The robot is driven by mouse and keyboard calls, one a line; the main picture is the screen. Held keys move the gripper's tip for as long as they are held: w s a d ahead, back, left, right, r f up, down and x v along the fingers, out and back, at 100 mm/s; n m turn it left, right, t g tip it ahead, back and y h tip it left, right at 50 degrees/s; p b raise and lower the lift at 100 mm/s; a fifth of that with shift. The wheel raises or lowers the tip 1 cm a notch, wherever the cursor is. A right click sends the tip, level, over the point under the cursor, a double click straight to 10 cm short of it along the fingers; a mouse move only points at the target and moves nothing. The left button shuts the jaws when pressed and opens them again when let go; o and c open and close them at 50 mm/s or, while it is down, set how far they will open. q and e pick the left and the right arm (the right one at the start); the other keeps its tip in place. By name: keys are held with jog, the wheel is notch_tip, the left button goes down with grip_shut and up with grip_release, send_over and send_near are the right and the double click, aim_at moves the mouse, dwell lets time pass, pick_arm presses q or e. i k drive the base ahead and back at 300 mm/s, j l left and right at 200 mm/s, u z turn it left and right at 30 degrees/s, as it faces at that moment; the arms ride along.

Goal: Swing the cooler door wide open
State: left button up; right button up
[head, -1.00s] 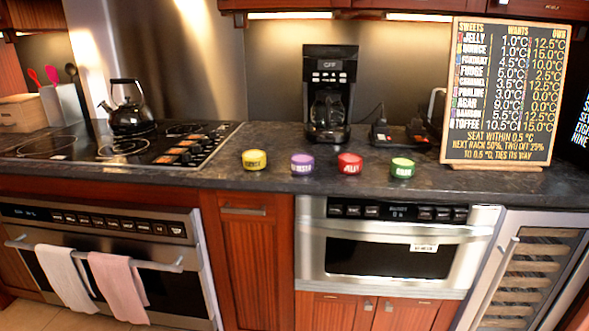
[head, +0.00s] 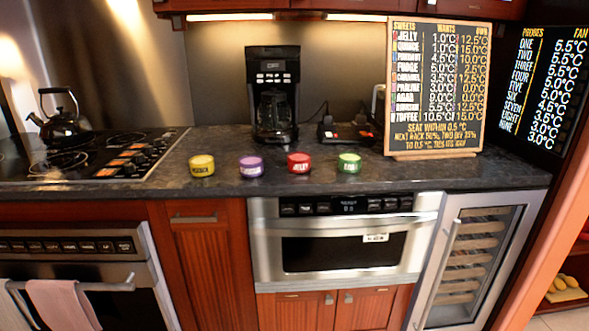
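The cooler (head: 478,262) stands under the right end of the counter, right of the microwave drawer. Its steel-framed glass door looks shut, and several racks show through the glass. A long vertical bar handle (head: 438,272) runs along the door's left side. Neither of my grippers is in the head view, so nothing is seen touching the door or the handle.
The microwave drawer (head: 340,250) is shut. Yellow (head: 201,165), purple (head: 251,166), red (head: 299,162) and green (head: 349,162) tubs line the counter near a coffee maker (head: 272,95) and a menu board (head: 437,88). An orange-brown panel (head: 545,255) stands right of the cooler.

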aim_at(529, 200)
jog(key=z, duration=1.35)
